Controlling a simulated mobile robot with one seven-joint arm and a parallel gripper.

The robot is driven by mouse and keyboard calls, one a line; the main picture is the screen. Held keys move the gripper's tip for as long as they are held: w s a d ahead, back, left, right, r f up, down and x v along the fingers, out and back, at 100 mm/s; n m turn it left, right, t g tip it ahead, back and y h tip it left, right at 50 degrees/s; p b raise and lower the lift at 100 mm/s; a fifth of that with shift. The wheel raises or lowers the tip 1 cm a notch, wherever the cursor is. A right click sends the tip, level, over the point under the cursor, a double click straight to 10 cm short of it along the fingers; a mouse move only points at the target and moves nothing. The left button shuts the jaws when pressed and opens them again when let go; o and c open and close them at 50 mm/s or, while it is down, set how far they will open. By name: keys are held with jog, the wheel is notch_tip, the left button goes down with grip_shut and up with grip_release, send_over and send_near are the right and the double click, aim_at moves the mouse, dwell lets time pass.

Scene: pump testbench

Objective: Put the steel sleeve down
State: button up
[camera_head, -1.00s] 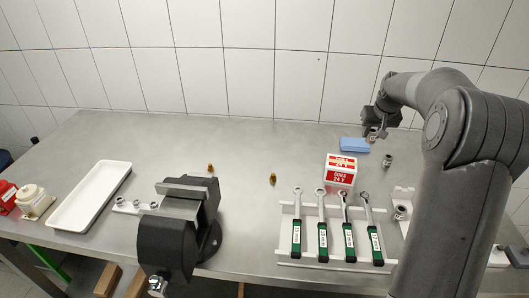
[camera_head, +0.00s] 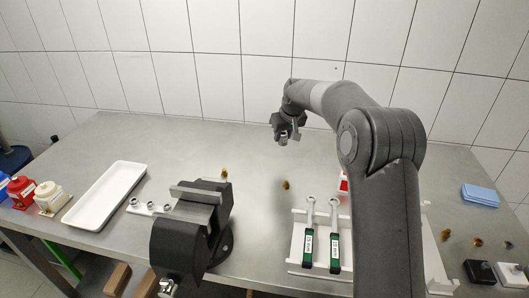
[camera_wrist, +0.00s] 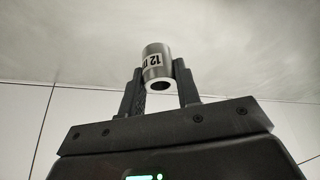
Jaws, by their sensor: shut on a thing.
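The steel sleeve (camera_wrist: 157,62) is a short, shiny hollow cylinder with a white label reading "12" and further characters I cannot make out. In the wrist view it sits between the two fingertips of my gripper (camera_wrist: 160,80), which is shut on it. In the head view my gripper (camera_head: 286,137) hangs in the air over the back middle of the steel table (camera_head: 250,150), and the sleeve (camera_head: 284,141) shows small and dim at its tips. The sleeve is clear of the table.
A white tray (camera_head: 88,218) and a white holder with several sleeves (camera_head: 150,209) lie left of the dark vise (camera_head: 180,250). Small brass parts stand at the middle (camera_head: 286,185). The back left table is clear.

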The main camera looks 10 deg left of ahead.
jog(key=a+f, duration=0.1)
jog(key=a, duration=0.1)
jog(key=a+f, duration=0.1)
jog(key=a, duration=0.1)
jog(key=w+a+f, duration=0.1)
jog(key=a+f, duration=0.1)
jog(key=shift+a, duration=0.35)
jog(key=shift+f, duration=2.05)
jog(key=shift+f, duration=0.1)
jog(key=o, duration=1.1)
jog(key=v, duration=1.2)
